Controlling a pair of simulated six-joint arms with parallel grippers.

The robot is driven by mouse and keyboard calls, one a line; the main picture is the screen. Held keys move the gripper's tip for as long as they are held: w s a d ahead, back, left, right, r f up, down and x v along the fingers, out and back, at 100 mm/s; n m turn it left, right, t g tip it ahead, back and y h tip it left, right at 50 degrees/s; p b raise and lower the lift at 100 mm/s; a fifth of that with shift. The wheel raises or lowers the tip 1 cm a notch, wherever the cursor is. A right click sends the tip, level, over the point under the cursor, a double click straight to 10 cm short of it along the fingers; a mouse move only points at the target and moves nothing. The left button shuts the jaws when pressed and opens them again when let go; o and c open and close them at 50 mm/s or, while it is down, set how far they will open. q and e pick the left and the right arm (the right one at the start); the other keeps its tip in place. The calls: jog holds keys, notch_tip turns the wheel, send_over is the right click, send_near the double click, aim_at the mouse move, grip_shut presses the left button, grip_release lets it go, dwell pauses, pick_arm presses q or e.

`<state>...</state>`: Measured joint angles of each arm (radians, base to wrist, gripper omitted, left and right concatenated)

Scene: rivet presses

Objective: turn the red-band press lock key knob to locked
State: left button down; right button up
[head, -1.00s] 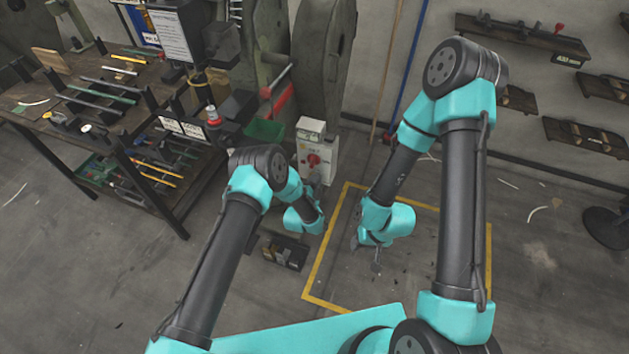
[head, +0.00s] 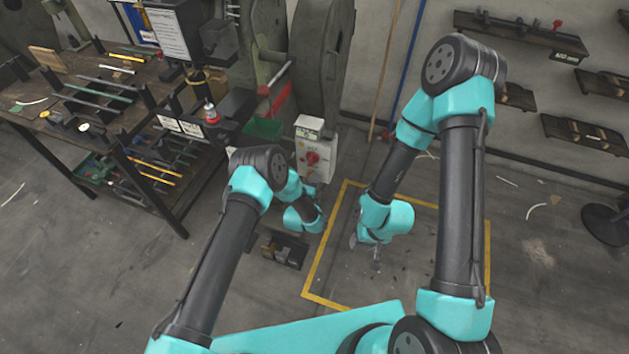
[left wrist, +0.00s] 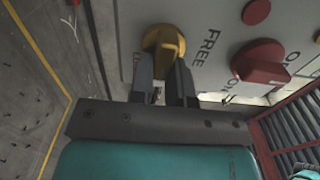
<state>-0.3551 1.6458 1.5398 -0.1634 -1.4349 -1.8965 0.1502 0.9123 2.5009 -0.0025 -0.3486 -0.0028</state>
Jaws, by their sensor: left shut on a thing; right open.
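The white control box (head: 316,150) of the press stands beside the large grey press (head: 322,65), which has a red band (head: 277,96) on its side. In the left wrist view, a yellow knob (left wrist: 163,42) sits on the box face beside the printed word FREE. My left gripper (left wrist: 163,75) is shut on this yellow knob, one finger on each side. In the head view, my left gripper (head: 316,187) is just below the box and partly hidden by its arm. My right gripper (head: 365,251) is open and empty above the floor.
A red switch knob (left wrist: 262,62) is close to the right of the yellow knob; it also shows in the head view (head: 312,158). A dark bin (head: 284,251) is on the floor below the left arm. A workbench (head: 62,125) with rods stands at the left.

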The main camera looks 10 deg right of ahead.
pick_arm(q)
jog(key=c, duration=1.1)
grip_release()
jog(key=shift+s, duration=0.1)
jog(key=v, duration=1.7)
jog(key=shift+a, duration=0.2)
